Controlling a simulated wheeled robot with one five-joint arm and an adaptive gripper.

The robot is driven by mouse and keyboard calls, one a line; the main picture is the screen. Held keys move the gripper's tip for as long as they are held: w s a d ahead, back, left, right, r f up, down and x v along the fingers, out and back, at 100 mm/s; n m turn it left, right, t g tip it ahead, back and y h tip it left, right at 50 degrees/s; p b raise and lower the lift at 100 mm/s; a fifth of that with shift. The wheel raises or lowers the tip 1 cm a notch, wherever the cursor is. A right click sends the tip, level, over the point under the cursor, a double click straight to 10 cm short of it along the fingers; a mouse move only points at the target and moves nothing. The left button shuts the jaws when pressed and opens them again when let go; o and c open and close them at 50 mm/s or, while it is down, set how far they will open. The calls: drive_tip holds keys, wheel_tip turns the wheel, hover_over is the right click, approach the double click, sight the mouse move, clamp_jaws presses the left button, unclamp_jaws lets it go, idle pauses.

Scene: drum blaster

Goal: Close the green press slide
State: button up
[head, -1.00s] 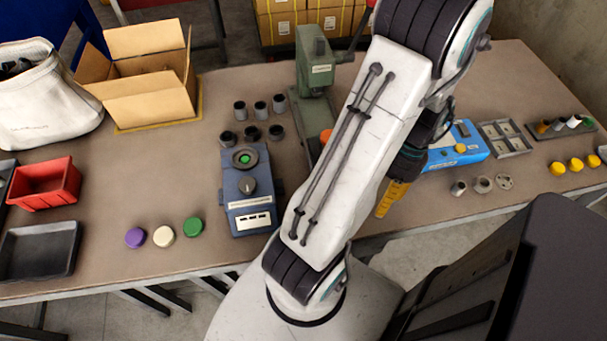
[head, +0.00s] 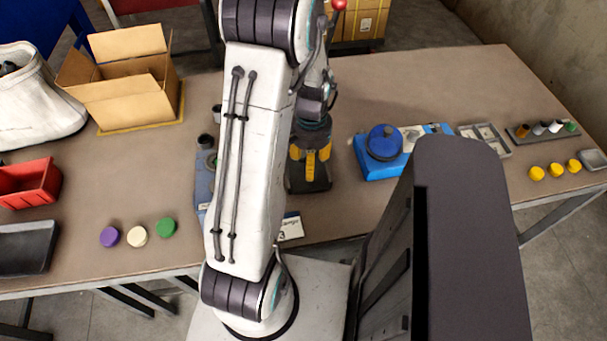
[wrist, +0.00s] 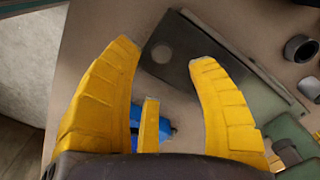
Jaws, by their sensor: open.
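In the wrist view, a dark flat plate (wrist: 190,62) with a pale round spot lies ahead of and between my fingers. It runs toward a grey-green base (wrist: 265,100) and the green body of the press (wrist: 286,130) at the lower right; it looks like the press slide, drawn out. My gripper (wrist: 165,52) has its yellow fingers spread and empty, above the near edge of the plate; contact cannot be told. In the head view, my gripper (head: 310,166) points down over the dark plate (head: 318,186). My arm hides the press body there.
A blue device with a round dome (head: 384,142) stands right of my gripper. A blue-grey unit (head: 203,175) is partly hidden behind my arm. Purple, cream and green discs (head: 166,227) lie at the front left. A white card (head: 291,227) lies near the front edge.

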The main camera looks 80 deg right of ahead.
sight(305, 161)
drive_tip(key=shift+d+f, duration=0.15)
drive_tip(key=shift+d, duration=0.1)
drive_tip(key=shift+m, duration=0.3)
drive_tip(key=shift+f, duration=3.55)
drive_tip(key=shift+o, duration=0.3)
clamp_jaws()
